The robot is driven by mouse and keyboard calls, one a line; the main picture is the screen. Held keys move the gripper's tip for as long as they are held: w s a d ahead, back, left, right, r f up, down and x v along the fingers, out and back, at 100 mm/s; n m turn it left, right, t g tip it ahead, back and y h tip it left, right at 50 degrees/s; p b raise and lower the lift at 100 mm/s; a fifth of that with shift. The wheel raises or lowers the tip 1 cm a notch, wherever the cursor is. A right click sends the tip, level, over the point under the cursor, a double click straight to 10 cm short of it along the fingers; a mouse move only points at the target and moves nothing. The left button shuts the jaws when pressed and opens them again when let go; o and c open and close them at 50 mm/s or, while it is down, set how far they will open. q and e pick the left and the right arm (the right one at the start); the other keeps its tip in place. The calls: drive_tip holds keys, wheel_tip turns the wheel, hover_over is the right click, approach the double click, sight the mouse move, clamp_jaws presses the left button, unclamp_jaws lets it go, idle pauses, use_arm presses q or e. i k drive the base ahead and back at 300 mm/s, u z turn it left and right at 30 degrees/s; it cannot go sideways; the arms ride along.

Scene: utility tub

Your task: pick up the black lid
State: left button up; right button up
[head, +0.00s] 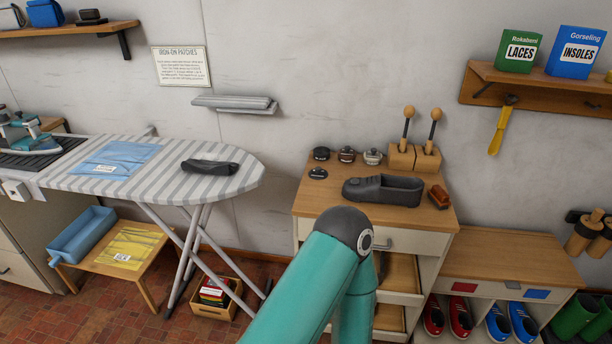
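A small, dark round piece that looks like the black lid (318,173) lies on the wooden top of the cabinet (328,198), near its left edge. Just behind it stands a small black tin (321,154); the two are too small to make out in detail. One of my teal arms rises from the bottom centre, with its dark joint in front of the cabinet, below and to the right of the lid. No gripper shows in the head view, so I cannot see either one's fingers.
A brown tin (346,155) and a pale tin (372,157) stand right of the black tin. A dark grey shoe (383,190), a brush (438,197) and a wooden block with two handled tools (414,158) share the top. A striped ironing board (215,187) is at the left.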

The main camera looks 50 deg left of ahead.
sight(319, 173)
drive_tip(key=u, duration=0.75)
drive_tip(key=i, duration=0.7)
drive_tip(key=u, duration=0.2)
